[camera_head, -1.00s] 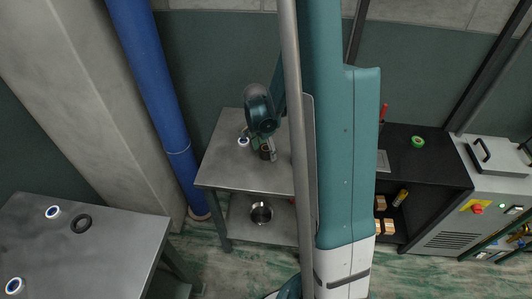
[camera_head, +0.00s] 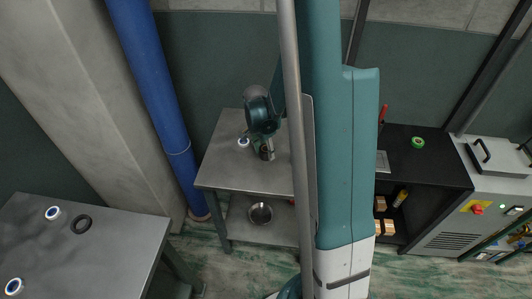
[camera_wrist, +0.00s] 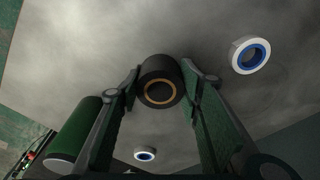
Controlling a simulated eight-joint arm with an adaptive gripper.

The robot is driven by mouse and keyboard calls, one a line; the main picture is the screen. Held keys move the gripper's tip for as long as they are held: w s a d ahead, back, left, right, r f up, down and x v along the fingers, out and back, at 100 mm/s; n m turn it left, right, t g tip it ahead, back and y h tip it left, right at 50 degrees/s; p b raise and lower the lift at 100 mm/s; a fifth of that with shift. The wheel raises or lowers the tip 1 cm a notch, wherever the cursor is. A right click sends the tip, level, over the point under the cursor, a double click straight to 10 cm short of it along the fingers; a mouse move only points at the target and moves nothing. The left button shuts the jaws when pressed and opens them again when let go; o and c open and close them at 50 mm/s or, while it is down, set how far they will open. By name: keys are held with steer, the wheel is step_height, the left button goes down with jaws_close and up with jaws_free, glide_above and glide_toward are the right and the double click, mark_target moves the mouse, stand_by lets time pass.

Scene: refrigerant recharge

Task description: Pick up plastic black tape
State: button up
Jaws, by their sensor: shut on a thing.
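The black tape roll (camera_wrist: 161,82), with a brown inner core, is between the two fingers of my gripper (camera_wrist: 160,80) in the wrist view. My fingers are shut on its sides. In the head view, my gripper (camera_head: 266,152) is low over the metal table (camera_head: 222,170) at the back, and the tape is small and mostly hidden there. I cannot tell whether the tape still touches the table top.
A white and blue roll (camera_wrist: 249,55) lies right of the tape; another (camera_wrist: 144,154) is lower in the wrist view. A green cylinder (camera_wrist: 76,130) is beside my left finger. A black ring (camera_head: 81,224) lies on the left table. A pot (camera_head: 260,213) is on the lower shelf.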

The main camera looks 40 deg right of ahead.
mark_target(266, 149)
steer(key=shift+r, duration=0.2)
steer(key=shift+r+p, duration=0.7)
steer(key=shift+r, duration=4.1)
